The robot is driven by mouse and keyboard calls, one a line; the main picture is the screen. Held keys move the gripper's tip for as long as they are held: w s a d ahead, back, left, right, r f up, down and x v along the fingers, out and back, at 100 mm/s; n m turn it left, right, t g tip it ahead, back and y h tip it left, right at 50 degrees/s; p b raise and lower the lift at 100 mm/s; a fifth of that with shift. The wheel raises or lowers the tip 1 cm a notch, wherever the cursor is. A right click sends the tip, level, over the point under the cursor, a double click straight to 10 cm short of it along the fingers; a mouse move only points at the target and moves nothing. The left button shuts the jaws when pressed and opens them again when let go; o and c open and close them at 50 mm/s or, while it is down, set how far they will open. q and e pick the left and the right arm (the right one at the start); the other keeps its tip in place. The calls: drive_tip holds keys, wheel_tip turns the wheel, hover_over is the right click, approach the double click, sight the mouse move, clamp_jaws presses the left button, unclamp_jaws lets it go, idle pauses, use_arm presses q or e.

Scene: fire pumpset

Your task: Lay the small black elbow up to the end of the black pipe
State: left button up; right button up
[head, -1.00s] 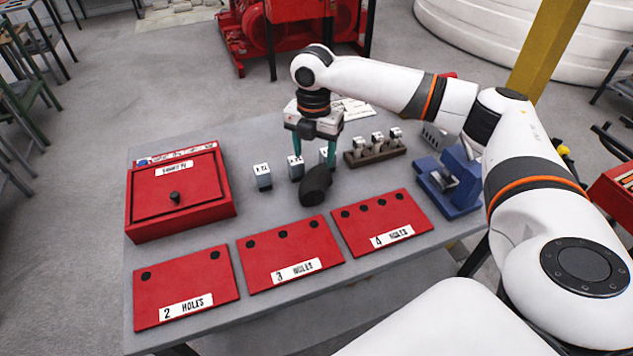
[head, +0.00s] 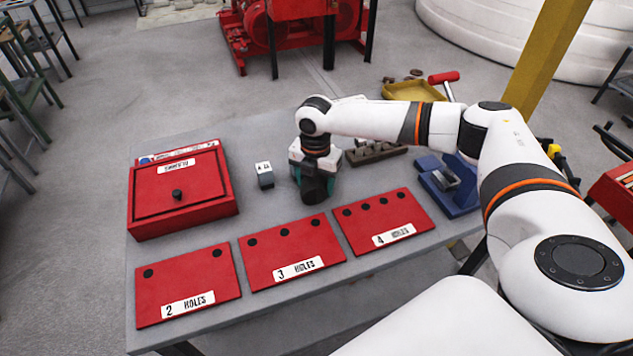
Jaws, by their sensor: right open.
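A black rounded piece (head: 317,191) lies on the grey table behind the red 3-hole plate. I cannot tell whether it is the elbow, the pipe or both end to end, because my right gripper covers much of it. My right gripper (head: 314,182) points down, low over the table, right at this piece. Its teal fingers are open and partly hidden; whether they touch the piece cannot be seen. My left gripper is not in view.
Red plates for 2 holes (head: 188,284), 3 holes (head: 292,250) and 4 holes (head: 383,221) lie along the front. A red lidded box (head: 182,190) stands left, a small tagged grey block (head: 265,177) beside it. A dark rack (head: 376,151) and blue fixture (head: 450,184) are right.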

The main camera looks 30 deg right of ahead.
drive_tip(key=shift+r, duration=0.15)
drive_tip(key=c, duration=1.2)
